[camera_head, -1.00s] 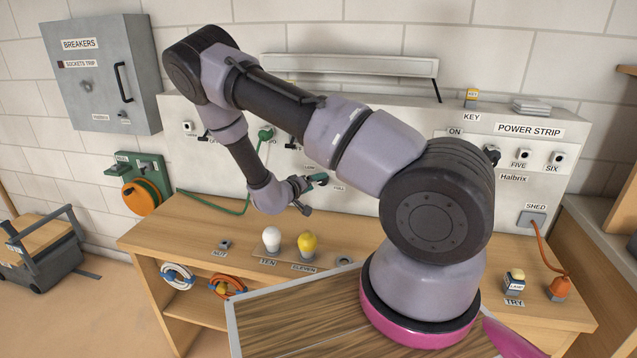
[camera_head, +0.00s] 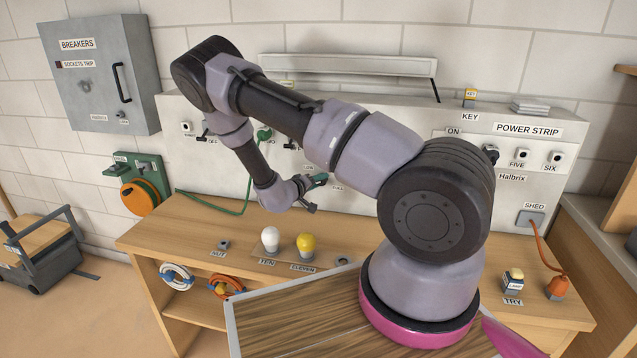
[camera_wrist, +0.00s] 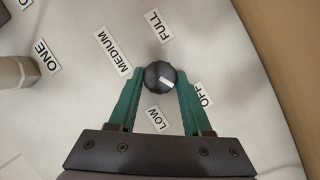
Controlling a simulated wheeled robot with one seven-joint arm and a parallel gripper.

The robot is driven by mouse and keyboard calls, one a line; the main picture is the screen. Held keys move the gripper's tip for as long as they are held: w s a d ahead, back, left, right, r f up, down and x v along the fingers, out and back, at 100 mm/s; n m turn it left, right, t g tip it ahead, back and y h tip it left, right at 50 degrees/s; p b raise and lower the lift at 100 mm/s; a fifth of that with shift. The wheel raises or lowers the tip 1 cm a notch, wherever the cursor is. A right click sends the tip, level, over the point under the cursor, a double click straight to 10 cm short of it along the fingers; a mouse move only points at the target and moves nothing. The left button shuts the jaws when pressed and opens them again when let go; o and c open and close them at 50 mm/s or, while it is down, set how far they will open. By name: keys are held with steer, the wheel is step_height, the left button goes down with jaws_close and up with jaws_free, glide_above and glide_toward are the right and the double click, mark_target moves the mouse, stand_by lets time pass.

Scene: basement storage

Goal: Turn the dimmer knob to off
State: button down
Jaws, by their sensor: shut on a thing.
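The dimmer knob (camera_wrist: 160,77) is a small round black knob with a white mark, on the pale panel. The mark is on its lower right part, on the side of the OFF label (camera_wrist: 204,93); its exact direction is hard to tell. The MEDIUM (camera_wrist: 114,51), FULL (camera_wrist: 158,26) and LOW (camera_wrist: 155,118) labels also surround it. My gripper (camera_wrist: 158,82) has its green fingers shut on the knob, one on each side. In the head view my gripper (camera_head: 318,180) is at the panel, and the knob cannot be made out there.
A metal fitting (camera_wrist: 12,72) by the ONE label is left of the knob in the wrist view. Below the panel is a wooden bench (camera_head: 190,236) with a white bulb (camera_head: 270,238) and a yellow bulb (camera_head: 306,244). The breaker box (camera_head: 100,75) hangs at left.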

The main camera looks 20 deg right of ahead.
steer(key=shift+n+h, duration=0.3)
steer(key=shift+n, duration=0.1)
steer(key=shift+c, duration=1.7)
jaws_free()
steer(key=v, duration=1)
steer(key=shift+s+a, duration=0.25)
steer(key=shift+a, duration=0.05)
steer(key=shift+r, duration=0.1)
